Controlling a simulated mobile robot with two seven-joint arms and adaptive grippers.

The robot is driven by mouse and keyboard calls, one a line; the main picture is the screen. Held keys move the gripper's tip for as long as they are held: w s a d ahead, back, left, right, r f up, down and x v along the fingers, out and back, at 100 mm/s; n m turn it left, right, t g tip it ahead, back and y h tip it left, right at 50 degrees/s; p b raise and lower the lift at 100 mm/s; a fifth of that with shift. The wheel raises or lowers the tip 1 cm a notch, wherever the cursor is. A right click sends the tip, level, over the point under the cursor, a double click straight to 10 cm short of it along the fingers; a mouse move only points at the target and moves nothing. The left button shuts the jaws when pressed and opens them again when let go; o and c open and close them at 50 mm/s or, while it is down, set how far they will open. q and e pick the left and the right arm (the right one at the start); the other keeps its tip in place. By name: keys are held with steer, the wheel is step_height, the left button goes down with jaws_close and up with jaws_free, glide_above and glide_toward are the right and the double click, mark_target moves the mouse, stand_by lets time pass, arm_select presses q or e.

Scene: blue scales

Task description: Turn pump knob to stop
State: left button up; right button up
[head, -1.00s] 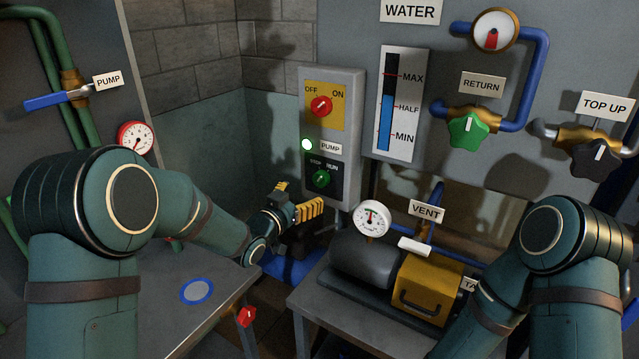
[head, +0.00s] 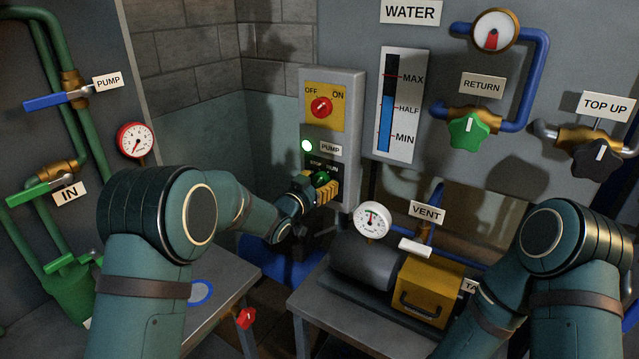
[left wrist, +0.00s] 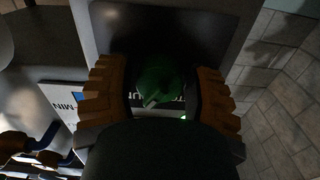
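The green pump knob (head: 321,178) is on a black plate low on the grey control box (head: 352,90), partly hidden by my left gripper (head: 322,190). In the left wrist view the knob (left wrist: 163,80) sits between the two yellow-brown fingers of my left gripper (left wrist: 162,92). The fingers are open, with a dark gap on each side of the knob. The STOP and RUN lettering is largely covered, and the knob's pointer setting cannot be read surely. The green lamp (head: 307,145) beside the PUMP label (head: 331,149) is lit. My right gripper is out of view.
A red OFF/ON switch (head: 321,107) on a yellow plate sits above the lamp. The water gauge (head: 398,105) is right of the box. A tank with a dial (head: 372,219) and a yellow box (head: 430,288) stand on the bench below.

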arm_select(q)
steer(key=c, duration=0.6)
steer(key=shift+n, duration=0.3)
steer(key=n+b, duration=0.1)
steer(key=n, duration=0.1)
steer(key=shift+n, duration=0.4)
steer(key=n, duration=0.2)
steer(key=shift+n+b, duration=0.3)
steer(key=shift+b, duration=0.1)
steer(key=n, duration=0.3)
steer(key=shift+r, duration=0.1)
steer(key=shift+d+n, duration=0.1)
steer(key=shift+n, duration=1.3)
